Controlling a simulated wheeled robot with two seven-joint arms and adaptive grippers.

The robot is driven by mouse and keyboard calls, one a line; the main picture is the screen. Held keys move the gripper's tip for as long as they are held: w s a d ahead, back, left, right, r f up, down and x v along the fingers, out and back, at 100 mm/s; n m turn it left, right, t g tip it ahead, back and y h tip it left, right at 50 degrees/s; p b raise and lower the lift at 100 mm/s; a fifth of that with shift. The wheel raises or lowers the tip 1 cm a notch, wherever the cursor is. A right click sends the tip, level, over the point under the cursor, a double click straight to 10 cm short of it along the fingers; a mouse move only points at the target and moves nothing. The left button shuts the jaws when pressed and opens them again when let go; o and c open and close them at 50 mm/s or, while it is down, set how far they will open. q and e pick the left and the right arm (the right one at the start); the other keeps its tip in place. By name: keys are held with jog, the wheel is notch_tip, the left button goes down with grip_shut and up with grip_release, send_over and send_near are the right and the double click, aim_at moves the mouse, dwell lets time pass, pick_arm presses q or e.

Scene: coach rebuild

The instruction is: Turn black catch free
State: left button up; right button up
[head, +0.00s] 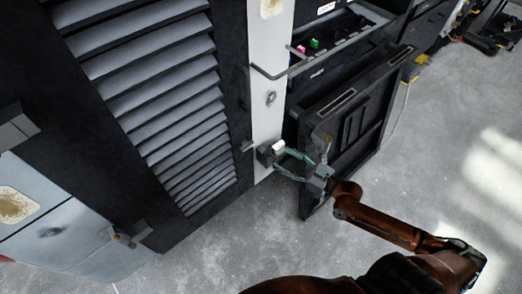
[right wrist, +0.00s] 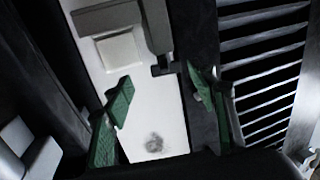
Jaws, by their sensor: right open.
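The black catch (head: 265,153) is a small dark block low on the pale upright post, with a white piece beside it. In the right wrist view it seems to be the dark bar (right wrist: 158,28) at the top, beside a pale square block (right wrist: 118,49). My right gripper (head: 280,161) is open, its green fingers pointing left at the catch. In the right wrist view the open fingers (right wrist: 160,80) are spread, with the bar's lower end between their tips in the picture. Contact cannot be told. My left gripper is not in view.
A black louvred panel (head: 170,95) stands left of the white post (head: 268,105). A black open door or panel (head: 350,120) is close to the right gripper. A bent bar handle (head: 272,74) sticks out higher on the post. Grey floor (head: 440,180) is clear at right.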

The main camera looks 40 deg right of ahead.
aim_at(269, 150)
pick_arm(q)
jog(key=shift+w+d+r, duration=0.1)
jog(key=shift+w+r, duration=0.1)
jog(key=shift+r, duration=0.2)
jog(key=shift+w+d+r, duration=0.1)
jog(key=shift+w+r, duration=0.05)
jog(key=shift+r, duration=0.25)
pick_arm(e)
jog(key=x, duration=0.2)
jog(key=r+x, duration=0.1)
jog(key=x, duration=0.4)
jog(key=shift+w+a+r, duration=0.25)
jog(key=shift+w+a, duration=0.05)
jog(key=shift+a, duration=0.1)
jog(key=shift+c, duration=0.2)
jog(key=c, duration=1.1)
jog(key=shift+c, duration=0.3)
